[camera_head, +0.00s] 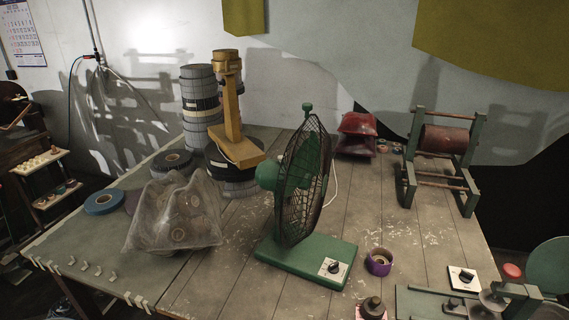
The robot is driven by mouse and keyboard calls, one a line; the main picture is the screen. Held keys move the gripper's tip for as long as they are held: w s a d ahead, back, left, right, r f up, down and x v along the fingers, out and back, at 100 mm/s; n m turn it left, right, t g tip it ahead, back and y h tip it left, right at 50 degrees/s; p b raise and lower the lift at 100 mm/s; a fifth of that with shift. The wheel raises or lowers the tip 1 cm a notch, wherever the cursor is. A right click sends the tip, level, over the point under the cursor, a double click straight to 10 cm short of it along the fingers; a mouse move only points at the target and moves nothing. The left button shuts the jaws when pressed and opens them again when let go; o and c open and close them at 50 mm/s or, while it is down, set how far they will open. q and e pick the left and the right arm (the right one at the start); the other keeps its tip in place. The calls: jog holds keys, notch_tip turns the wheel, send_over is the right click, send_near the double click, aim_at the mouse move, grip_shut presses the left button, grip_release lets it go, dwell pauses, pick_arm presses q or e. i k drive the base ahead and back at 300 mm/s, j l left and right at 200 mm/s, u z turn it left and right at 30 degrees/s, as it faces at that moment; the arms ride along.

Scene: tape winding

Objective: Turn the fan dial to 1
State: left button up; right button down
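A green desk fan (300,185) with a dark wire cage stands upright on the wooden table, its cage turned toward the right. Its flat green base (300,261) carries a white plate with a dark round dial (333,268) at the front right corner. The dial's marks are too small to read, so I cannot tell its setting. A green knob tops the fan. Neither of my grippers shows in this view.
A clear plastic bag of rolls (172,215) lies left of the fan. Stacked tape rolls and a yellow stand (233,135) are behind it. A purple tape roll (379,262) sits right of the base. A switch plate (463,279) and a green-framed roller (442,150) are farther right.

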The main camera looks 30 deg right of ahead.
aim_at(333, 268)
jog(key=z, duration=1.45)
